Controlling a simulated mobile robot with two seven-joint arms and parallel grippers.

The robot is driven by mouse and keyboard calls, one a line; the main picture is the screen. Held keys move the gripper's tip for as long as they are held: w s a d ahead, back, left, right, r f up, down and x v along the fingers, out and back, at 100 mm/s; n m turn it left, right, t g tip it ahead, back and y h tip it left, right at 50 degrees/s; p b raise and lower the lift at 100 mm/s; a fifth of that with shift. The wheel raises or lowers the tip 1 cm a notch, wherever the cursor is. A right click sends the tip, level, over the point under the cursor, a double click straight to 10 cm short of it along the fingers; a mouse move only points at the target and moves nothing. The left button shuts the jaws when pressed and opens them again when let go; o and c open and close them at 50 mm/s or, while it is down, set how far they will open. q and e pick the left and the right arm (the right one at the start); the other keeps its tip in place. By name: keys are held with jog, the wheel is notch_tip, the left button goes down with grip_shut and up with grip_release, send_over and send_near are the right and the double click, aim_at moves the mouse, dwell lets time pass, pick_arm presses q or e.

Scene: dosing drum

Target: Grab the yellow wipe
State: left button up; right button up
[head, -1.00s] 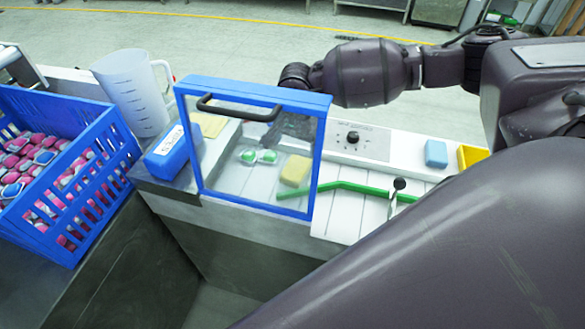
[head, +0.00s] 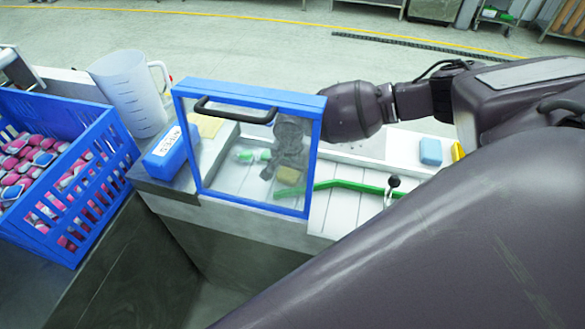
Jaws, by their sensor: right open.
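A yellow block-like wipe (head: 289,176) lies on the white surface behind the clear pane of the blue-framed shield. My right gripper (head: 281,166) reaches behind the pane from the right and points down just above the wipe. It is open, and its fingers hide part of the wipe's upper side. Whether they touch it I cannot tell through the pane. A second pale yellow flat piece (head: 207,125) lies farther left, behind the blue box. My left gripper is not in view.
The blue-framed shield (head: 189,147) with a black handle stands in front. Green-white pieces (head: 246,156) lie left of the gripper. A green bar (head: 345,185), a black-knobbed lever (head: 392,183) and a blue block (head: 430,151) are right. A blue crate (head: 100,140) and jug (head: 130,92) are left.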

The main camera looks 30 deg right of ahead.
jog(key=shift+c, duration=0.4)
jog(key=c, duration=0.9)
jog(key=shift+r, duration=0.1)
